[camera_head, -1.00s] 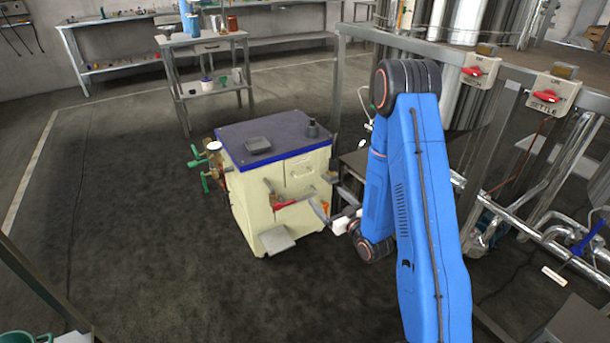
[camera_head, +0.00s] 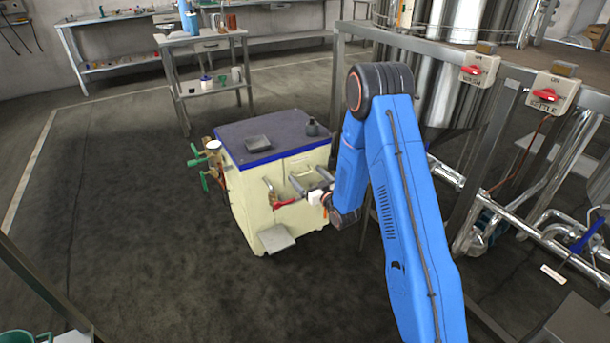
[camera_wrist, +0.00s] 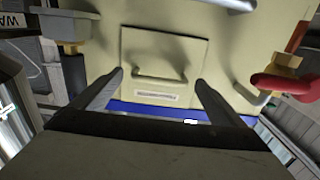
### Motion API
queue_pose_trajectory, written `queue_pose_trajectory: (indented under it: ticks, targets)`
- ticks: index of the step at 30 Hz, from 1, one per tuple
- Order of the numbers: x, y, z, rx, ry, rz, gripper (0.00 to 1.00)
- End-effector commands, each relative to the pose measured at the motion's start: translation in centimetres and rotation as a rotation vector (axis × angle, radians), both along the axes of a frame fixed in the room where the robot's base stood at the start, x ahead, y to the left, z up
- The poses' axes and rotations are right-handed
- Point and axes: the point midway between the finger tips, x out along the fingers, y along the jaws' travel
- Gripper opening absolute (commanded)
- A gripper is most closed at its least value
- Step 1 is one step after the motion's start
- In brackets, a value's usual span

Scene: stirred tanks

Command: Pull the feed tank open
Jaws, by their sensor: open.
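A cream cabinet (camera_head: 262,208) with a dark, blue-edged top stands on the floor left of my arm. In the wrist view its front shows a square cream panel (camera_wrist: 165,48) with a bar handle (camera_wrist: 160,78) and a small label, too blurred to read. I cannot tell from any label whether this panel is the feed tank. My gripper (camera_head: 308,180) is in front of the cabinet's upper front. In the wrist view my open gripper (camera_wrist: 159,77) has one finger on each side of the handle, with nothing held. Whether the fingers touch the panel cannot be told.
A red lever (camera_head: 285,203) sticks out of the cabinet front below the panel; a red handle (camera_wrist: 272,82) shows at right in the wrist view. Green valve handles (camera_head: 200,171) are on the left side. A steel frame with pipes (camera_head: 510,220) stands at right. Floor at left is clear.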

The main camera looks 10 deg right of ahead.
Motion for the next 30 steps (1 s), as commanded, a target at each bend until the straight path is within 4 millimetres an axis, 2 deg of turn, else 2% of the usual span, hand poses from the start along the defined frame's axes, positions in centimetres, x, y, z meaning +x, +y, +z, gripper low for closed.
queue_pose_trajectory:
  ticks: [6, 15, 16, 23, 30]
  targets:
    - [1.5, 0.5, 0.0, -0.001, 0.000, 0.000, 0.93]
    - [1.8, 0.5, 0.0, 0.000, 0.000, 0.000, 0.93]
    - [1.7, 0.6, 0.0, 0.000, 0.000, 0.000, 0.91]
    - [1.7, 0.6, 0.0, 0.000, 0.000, 0.000, 0.36]
    - [1.7, 0.5, 0.0, 0.000, 0.001, 0.000, 0.35]
